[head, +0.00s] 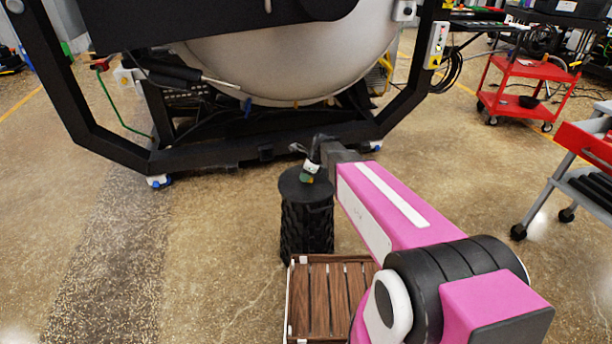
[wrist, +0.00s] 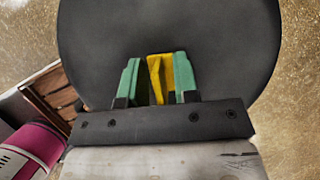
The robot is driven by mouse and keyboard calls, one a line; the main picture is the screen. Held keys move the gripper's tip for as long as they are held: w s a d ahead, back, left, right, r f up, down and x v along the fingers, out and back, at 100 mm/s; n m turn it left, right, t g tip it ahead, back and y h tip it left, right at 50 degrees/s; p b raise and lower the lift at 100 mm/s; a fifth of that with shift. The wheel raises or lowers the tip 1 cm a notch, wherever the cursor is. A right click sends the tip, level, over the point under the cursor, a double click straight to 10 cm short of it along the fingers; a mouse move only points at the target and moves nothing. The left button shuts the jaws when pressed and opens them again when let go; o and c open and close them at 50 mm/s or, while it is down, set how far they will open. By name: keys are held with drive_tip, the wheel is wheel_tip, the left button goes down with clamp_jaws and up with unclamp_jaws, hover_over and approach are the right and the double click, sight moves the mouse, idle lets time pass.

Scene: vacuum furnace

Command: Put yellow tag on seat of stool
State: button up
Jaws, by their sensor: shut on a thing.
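The stool is black with a round flat seat (head: 303,188) and a dark textured body (head: 307,230). The seat also fills much of the wrist view (wrist: 225,50). My gripper (wrist: 159,78) has green fingertips and is shut on the yellow tag (wrist: 160,72), which shows between them. In the head view my gripper (head: 309,172) is over the seat, toward its far right side. The tag is over the seat in the wrist view; I cannot tell whether it touches the surface. The tag's lower part is hidden by the gripper body.
A slatted wooden crate (head: 335,300) stands just in front of the stool, close to my arm. The large furnace on a black frame (head: 270,150) stands behind. A red cart (head: 525,85) is at the back right. Open floor lies to the left.

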drive_tip(key=o, duration=0.9)
drive_tip(key=v, duration=1.1)
drive_tip(key=s+d+f+n+h, duration=0.2)
drive_tip(key=s+d+f+n, duration=0.1)
drive_tip(key=s+d+n, duration=0.4)
drive_tip(key=s+d+f+n+g+h, duration=0.1)
drive_tip(key=s+d+f+n+h, duration=0.1)
drive_tip(key=s+d+n, duration=0.6)
drive_tip(key=shift+s+d+f+n, duration=0.45)
drive_tip(key=shift+s+n, duration=0.85)
drive_tip(key=shift+n, duration=1.5)
drive_tip(key=shift+a+f, duration=0.15)
